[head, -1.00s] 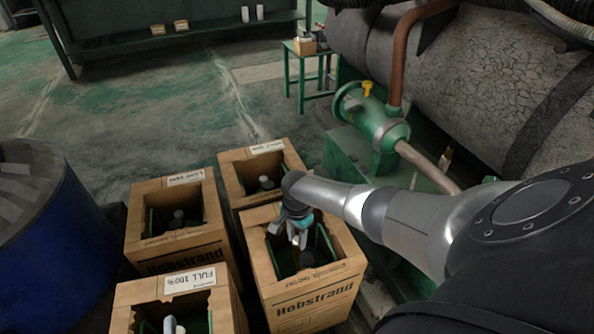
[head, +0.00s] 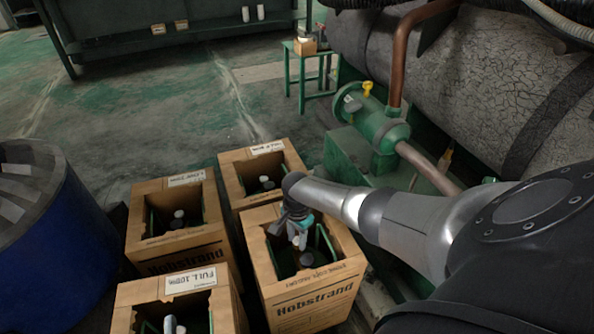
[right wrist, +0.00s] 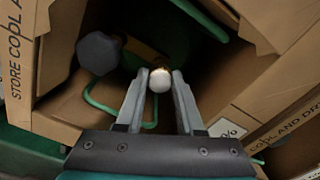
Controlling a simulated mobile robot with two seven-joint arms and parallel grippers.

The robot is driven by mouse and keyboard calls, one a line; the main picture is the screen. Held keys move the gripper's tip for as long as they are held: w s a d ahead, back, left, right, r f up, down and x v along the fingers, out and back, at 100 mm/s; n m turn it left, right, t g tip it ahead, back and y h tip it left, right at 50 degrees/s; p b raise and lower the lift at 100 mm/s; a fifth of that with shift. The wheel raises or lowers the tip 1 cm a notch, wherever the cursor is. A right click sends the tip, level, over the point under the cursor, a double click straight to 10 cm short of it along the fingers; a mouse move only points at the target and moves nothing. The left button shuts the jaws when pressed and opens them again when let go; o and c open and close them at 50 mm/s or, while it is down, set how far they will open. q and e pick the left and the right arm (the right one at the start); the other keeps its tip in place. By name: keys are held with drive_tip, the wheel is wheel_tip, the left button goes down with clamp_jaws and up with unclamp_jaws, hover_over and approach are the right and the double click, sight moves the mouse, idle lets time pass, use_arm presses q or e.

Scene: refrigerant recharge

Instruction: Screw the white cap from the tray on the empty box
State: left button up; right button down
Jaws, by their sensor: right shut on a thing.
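My right gripper (head: 298,240) is inside the top opening of the near right cardboard box (head: 318,290), pointing down. In the right wrist view the gripper (right wrist: 158,85) is shut on a small white cap (right wrist: 160,83), held between its fingertips. A brass-coloured bit shows at the cap's far edge; I cannot tell whether the cap touches it. A dark round knob (right wrist: 98,52) stands to the left of the fingers. A grey-topped cylinder (head: 306,259) shows inside the box. This box's percentage label (right wrist: 228,128) is only partly readable. My left gripper is out of view.
Other open boxes stand close by: one marked full 100% (head: 190,280) at front left, one marked low (head: 160,195), and one at the back (head: 265,150). A blue drum (head: 50,245) is at left. Green machinery (head: 375,125) is behind my right arm.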

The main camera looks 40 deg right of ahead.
idle(0.3)
drive_tip(key=shift+f+b, duration=0.6)
drive_tip(key=shift+f, duration=0.4)
idle(0.7)
drive_tip(key=shift+a+r+m+p, duration=0.1)
drive_tip(key=shift+m+p, duration=0.4)
drive_tip(key=shift+m, duration=0.6)
drive_tip(key=shift+w+m, duration=0.1)
drive_tip(key=shift+m, duration=0.6)
drive_tip(key=shift+m+p, duration=0.3)
drive_tip(key=shift+m, duration=1.5)
